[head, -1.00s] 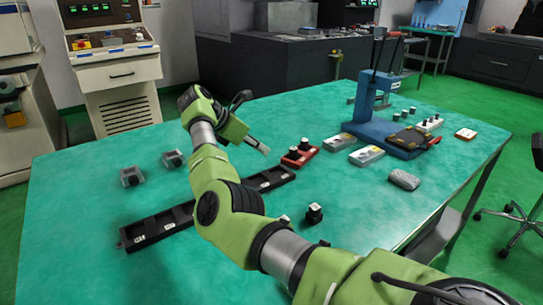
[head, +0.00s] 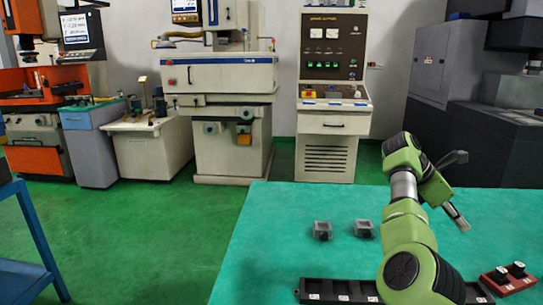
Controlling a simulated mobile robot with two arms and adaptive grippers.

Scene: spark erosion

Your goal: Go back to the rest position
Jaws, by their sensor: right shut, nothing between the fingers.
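My right arm reaches up from the lower right over the green table (head: 270,230). Its gripper (head: 463,225) hangs above the table, pointing down to the right, with its fingers together and nothing in them. It is clear of the objects on the table. My left gripper is out of view.
Two small grey blocks (head: 323,230) (head: 363,229) stand on the table left of my arm. A black slotted tray (head: 335,292) lies partly behind the arm. A red holder with black knobs (head: 510,279) is at the lower right.

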